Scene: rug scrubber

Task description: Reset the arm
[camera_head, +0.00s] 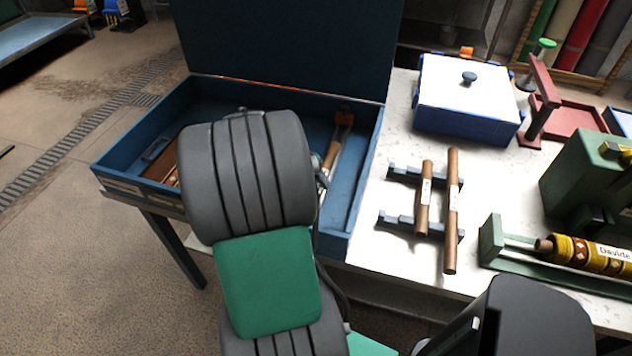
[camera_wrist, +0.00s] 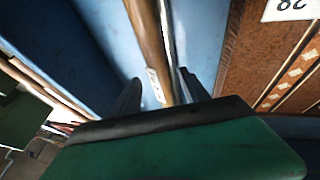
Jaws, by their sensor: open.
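In the wrist view my gripper (camera_wrist: 160,78) is open, its two dark fingers pointing down into the blue box. A wooden-handled tool (camera_wrist: 148,35) with a small pale label shows between the fingers; I cannot tell how far below them it lies. In the head view my arm's grey and green links cover the middle of the open blue box (camera_head: 362,185) and hide my gripper. The tool (camera_head: 334,150) shows there just right of my arm, inside the box.
A patterned brown rug (camera_wrist: 265,45) with a white tag lies beside the tool. The raised lid (camera_head: 285,40) stands behind my arm. On the white table (camera_head: 385,255) are a white-lidded blue box (camera_head: 465,115), two wooden rods (camera_head: 451,215) on racks and a yellow roll (camera_head: 590,254).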

